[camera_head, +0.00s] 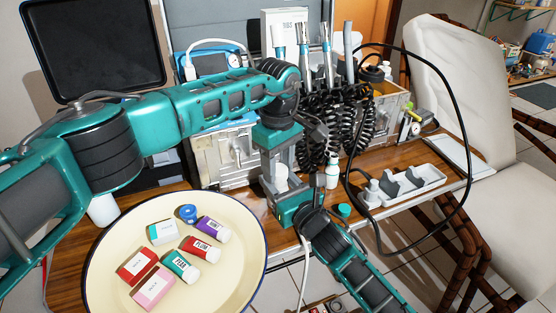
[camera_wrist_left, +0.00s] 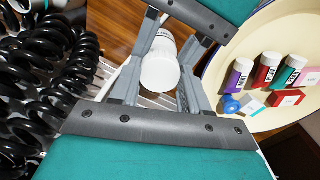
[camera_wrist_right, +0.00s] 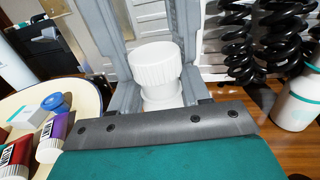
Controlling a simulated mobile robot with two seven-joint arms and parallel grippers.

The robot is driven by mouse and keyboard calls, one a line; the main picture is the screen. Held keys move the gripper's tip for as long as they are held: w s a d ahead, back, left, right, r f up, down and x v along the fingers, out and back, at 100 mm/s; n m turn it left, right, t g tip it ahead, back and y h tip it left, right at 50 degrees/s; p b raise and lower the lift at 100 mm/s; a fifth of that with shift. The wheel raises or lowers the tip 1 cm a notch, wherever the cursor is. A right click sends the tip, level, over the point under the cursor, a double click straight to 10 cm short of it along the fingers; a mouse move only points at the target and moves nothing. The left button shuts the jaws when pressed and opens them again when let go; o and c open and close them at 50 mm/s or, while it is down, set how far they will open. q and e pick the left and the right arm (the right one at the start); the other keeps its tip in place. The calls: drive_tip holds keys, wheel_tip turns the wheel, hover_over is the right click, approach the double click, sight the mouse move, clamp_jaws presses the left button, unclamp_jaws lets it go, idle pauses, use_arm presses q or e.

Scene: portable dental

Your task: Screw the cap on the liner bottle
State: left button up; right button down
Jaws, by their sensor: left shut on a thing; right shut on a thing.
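The white ribbed cap (camera_wrist_right: 155,62) sits between the fingers of my left gripper (camera_head: 281,170), which comes down from above and is shut on it. Below it is the white liner bottle (camera_wrist_right: 160,97), held by my right gripper (camera_head: 284,190), which comes in from below. In the left wrist view the cap (camera_wrist_left: 160,73) shows end-on between the fingers, with the bottle's printed side (camera_wrist_left: 165,42) beyond it. Cap and bottle are in line and appear to touch; how far the threads engage cannot be seen. In the head view the fingers hide most of both.
A cream round tray (camera_head: 105,245) with small boxes and tubes is at left. Black coiled hoses (camera_head: 325,120) hang behind. A white divided tray (camera_head: 425,178) lies at right.

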use_arm(q)
drive_tip(key=shift+s+f, duration=0.1)
drive_tip(key=shift+f, duration=0.3)
